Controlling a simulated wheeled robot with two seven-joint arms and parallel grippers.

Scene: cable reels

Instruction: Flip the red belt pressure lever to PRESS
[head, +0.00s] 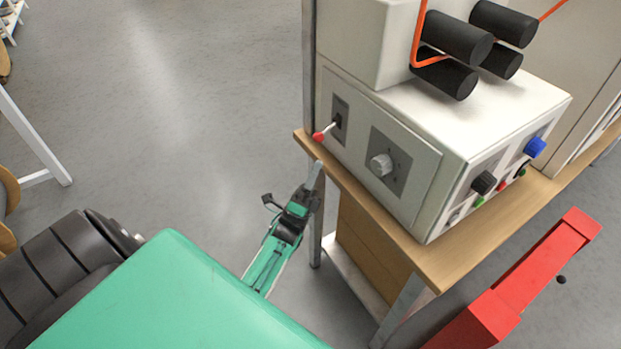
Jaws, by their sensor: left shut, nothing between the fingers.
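The red-tipped lever (319,136) sticks out from a dark plate on the left-facing side of the white machine (381,142). Its red end points down and to the left. Any lettering by the lever is too small to read. My left gripper (316,172) is shut and empty, with its fingertips pointing up just below the red tip in the picture. A small gap shows between fingertips and lever tip. My right gripper is not in the picture.
A grey knob (381,165) sits right of the lever. Black, blue, red and green controls are on the neighbouring face. Black rollers (457,40) carry an orange cable on top. The wooden tabletop (483,238) juts out below the machine. Grey floor (190,110) is open to the left.

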